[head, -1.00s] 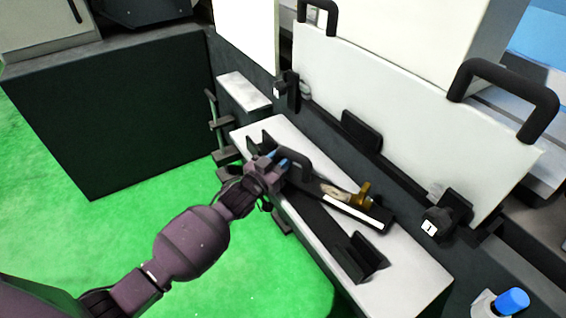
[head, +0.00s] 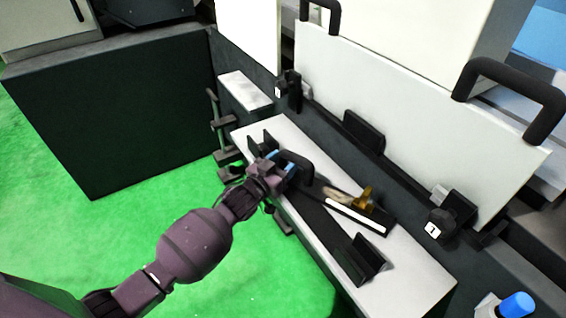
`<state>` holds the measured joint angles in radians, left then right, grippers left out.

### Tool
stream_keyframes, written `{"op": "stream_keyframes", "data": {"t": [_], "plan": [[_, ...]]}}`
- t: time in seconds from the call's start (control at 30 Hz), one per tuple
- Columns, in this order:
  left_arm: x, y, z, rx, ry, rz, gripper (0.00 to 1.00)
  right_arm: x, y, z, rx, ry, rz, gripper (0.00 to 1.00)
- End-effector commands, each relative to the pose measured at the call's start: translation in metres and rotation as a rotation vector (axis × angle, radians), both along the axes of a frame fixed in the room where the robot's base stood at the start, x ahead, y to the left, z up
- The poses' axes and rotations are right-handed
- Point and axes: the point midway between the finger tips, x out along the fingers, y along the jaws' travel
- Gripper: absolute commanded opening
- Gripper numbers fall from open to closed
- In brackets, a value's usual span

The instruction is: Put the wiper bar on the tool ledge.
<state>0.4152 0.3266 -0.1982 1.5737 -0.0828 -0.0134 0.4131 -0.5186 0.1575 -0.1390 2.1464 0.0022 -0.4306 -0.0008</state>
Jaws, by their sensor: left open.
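The wiper bar (head: 356,215) is a dark bar with a white strip along its edge and a black arched handle. It lies on the pale tool ledge (head: 415,280), slanting from the left gripper down to the right. My left gripper (head: 286,163), with blue fingertips, is open at the handle, close around or beside it. I cannot tell whether the fingers touch it. The gripper hides the bar's left end. My right gripper is not in view.
A brass-coloured piece (head: 365,197) stands by the bar. A black bracket (head: 362,258) sits at the ledge's near right. Behind is a white panel (head: 400,110) with black handles and clamp knobs. A blue knob (head: 516,304) is at lower right. Green floor is clear at left.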

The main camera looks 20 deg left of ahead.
Motion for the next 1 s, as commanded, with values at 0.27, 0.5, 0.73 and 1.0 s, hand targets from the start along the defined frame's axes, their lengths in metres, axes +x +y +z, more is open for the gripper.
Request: {"op": "stream_keyframes", "data": {"t": [0.27,0.5,0.73,1.0], "plan": [[-0.026,0.009,0.004,0.001,-0.001,0.001,0.52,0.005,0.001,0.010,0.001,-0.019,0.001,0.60],[-0.066,0.021,0.003,0.002,-0.002,0.000,0.52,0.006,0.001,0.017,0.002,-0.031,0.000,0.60],[-0.098,0.031,0.002,0.001,-0.001,0.000,0.52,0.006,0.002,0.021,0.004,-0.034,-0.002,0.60],[-0.114,0.036,0.001,0.001,-0.001,0.000,0.52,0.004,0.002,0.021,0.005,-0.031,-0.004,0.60]]}}
